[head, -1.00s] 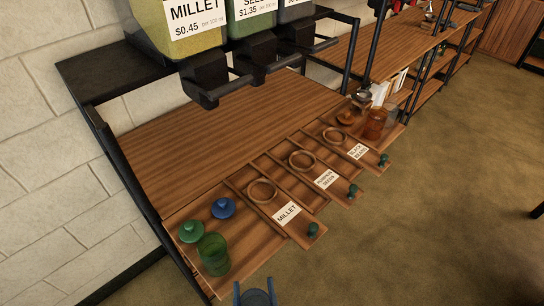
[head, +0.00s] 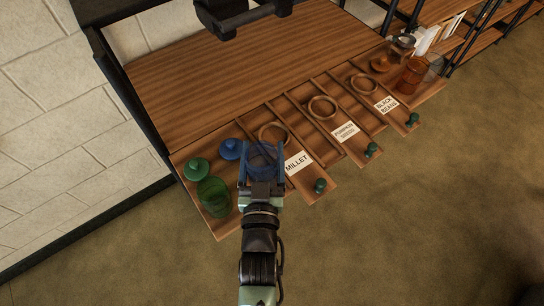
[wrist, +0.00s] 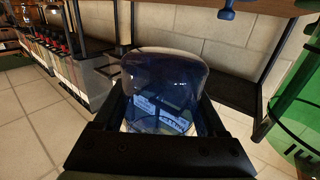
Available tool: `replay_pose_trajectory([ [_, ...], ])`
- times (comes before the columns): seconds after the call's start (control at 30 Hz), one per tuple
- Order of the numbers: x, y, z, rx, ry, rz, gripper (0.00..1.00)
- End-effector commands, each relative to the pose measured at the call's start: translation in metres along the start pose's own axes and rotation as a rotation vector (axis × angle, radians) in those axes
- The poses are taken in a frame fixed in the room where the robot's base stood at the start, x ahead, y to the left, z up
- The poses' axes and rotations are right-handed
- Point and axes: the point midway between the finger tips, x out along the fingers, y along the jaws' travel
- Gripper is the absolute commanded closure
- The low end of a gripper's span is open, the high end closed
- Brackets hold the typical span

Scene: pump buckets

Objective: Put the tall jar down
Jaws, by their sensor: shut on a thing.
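My gripper (head: 262,174) is shut on a clear blue jar (head: 263,155). In the head view the jar appears at the front edge of the wooden shelf, between the green jar and the millet slide. I cannot tell whether it touches the shelf. In the wrist view the blue jar (wrist: 165,85) fills the space between the fingers. A blue lid (head: 231,149) lies on the shelf just left of the held jar. A green jar (head: 214,195) stands at the shelf's left front, with a green lid (head: 197,169) behind it.
The millet slide (head: 309,178), with a ring and green knob, lies right of my gripper. Pumpkin seeds (head: 346,133) and black beans (head: 387,106) slides follow. An orange jar (head: 411,76) stands at the far right. The shelf behind (head: 220,80) is bare under the dispensers.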

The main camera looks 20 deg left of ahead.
Motion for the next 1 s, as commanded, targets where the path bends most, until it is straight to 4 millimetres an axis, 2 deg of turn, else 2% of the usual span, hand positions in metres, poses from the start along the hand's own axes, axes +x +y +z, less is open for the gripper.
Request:
replay_pose_trajectory([
  [0.1, 0.000, 0.000, 0.017, 0.000, 0.003, 0.000, 0.98],
  [0.23, 0.001, 0.000, 0.027, 0.000, 0.004, -0.001, 0.98],
  [0.4, 0.001, 0.000, 0.053, 0.000, 0.003, -0.001, 0.98],
  [0.5, 0.001, 0.000, 0.061, 0.000, 0.005, 0.000, 0.98],
  [0.93, 0.001, 0.000, 0.069, 0.000, 0.005, 0.000, 0.98],
  [0.97, 0.000, 0.000, 0.069, 0.000, 0.003, 0.000, 0.23],
  [1.0, 0.000, 0.000, 0.068, 0.000, 0.002, 0.000, 0.16],
])
